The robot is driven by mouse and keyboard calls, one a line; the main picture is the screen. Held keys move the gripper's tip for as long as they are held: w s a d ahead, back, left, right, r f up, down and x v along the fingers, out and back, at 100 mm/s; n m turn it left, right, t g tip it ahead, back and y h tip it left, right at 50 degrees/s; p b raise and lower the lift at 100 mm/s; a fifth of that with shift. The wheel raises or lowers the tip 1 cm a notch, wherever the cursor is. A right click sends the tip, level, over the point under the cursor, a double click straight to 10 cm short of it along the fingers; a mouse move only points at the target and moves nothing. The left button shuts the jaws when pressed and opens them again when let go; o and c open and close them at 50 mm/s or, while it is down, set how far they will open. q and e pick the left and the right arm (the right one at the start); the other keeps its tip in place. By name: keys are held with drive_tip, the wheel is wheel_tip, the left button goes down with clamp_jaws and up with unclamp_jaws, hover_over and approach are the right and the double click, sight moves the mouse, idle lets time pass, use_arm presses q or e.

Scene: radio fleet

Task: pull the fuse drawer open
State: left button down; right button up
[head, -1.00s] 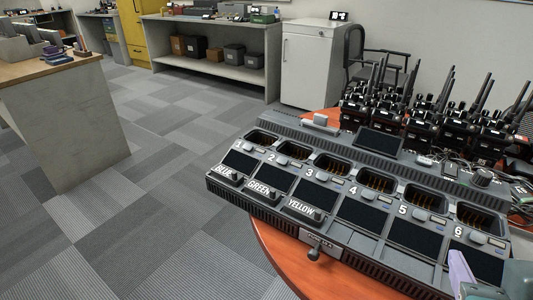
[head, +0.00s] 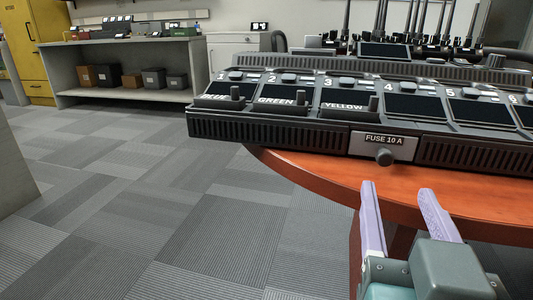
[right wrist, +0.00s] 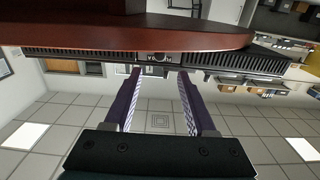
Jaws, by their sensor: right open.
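The fuse drawer (head: 360,146) is a small grey front labelled "FUSE 10 A", set in the front face of the charger unit (head: 270,130). My right gripper (head: 398,190) has pale purple fingers spread apart. It is open and empty, below and in front of the knob in the head view. In the right wrist view, which is upside down, the drawer front (right wrist: 158,56) shows just beyond the gap between the open fingers (right wrist: 158,74). My left gripper is not in view.
The charger stands on a round reddish wooden table (head: 320,175), close to its curved edge. Several radios stand behind it. Carpeted floor (head: 180,220) is clear on the left, with a grey shelf unit (head: 130,60) against the wall.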

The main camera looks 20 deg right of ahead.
sight(386, 159)
drive_tip(key=x, duration=0.8)
drive_tip(key=shift+s, duration=0.1)
clamp_jaws()
idle(1.1)
